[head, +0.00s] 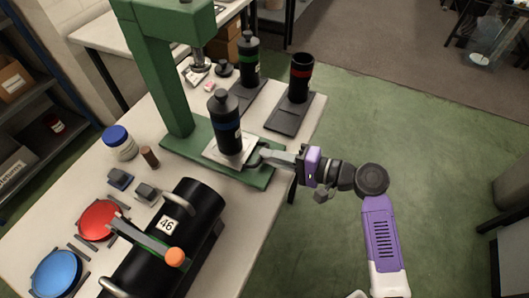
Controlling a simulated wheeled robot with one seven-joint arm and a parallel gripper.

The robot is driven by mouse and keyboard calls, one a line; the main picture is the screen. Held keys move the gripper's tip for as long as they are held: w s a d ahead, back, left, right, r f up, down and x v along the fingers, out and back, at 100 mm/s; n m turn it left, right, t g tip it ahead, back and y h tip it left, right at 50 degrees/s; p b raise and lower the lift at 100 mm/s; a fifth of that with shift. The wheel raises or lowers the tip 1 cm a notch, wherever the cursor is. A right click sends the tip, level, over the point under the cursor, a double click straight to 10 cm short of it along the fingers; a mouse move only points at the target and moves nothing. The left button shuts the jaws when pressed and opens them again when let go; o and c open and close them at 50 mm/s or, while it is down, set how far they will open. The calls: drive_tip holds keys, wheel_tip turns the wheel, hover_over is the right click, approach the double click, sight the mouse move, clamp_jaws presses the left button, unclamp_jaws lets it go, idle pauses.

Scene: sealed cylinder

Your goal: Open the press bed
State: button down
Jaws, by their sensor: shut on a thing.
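The green press (160,70) stands on the table, with its column at the back and a flat green base. On its base is the pale plate of the press bed (212,150). A black cylinder with a blue band (225,125) stands upright on this plate. My gripper (260,157) reaches in from the right, low beside the cylinder. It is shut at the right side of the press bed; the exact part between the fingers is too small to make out.
Black cylinders with a green band (248,60) and a red band (300,78) stand on dark trays behind. A large black cylinder marked 46 (165,240) lies in front. Red (97,220) and blue (56,273) discs and a jar (120,142) are at left. Floor right of the table is clear.

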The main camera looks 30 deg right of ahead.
drive_tip(key=f+p+v, duration=0.1)
drive_tip(key=v, duration=0.8)
drive_tip(key=shift+s+d+f, duration=0.15)
drive_tip(key=shift+d+f, duration=0.05)
drive_tip(key=shift+f, duration=0.2)
drive_tip(key=c, duration=1.8)
unclamp_jaws()
drive_tip(key=shift+o, duration=0.2)
drive_tip(key=v, duration=0.7)
drive_tip(key=shift+s+d, duration=0.2)
drive_tip(key=shift+s, duration=0.15)
